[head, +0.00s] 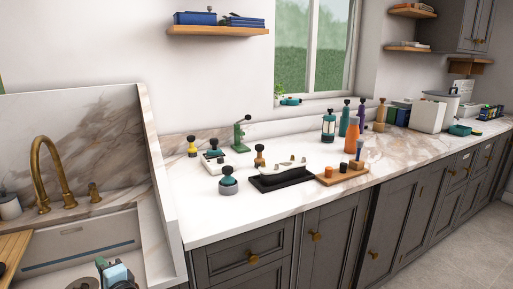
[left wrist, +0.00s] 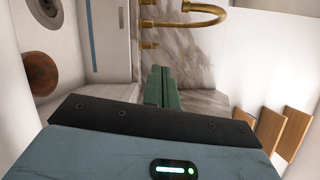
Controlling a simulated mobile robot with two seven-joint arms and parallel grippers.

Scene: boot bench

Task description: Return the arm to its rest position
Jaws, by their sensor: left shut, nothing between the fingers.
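My left gripper (head: 103,264) shows at the bottom left of the head view, in front of the sink and apart from the things on the worktop. Only its blue-grey body and dark green finger parts show there. In the left wrist view its two green fingers (left wrist: 162,86) are together with nothing between them. They appear over the sink area, with marble behind them. My right gripper is in neither view.
The white sink (head: 70,250) and brass tap (head: 45,165) stand close to my left gripper. A marble side panel (head: 160,190) separates them from the worktop (head: 215,222). The worktop holds a black tray (head: 285,180), a wooden board (head: 340,176) and several bottles and tools.

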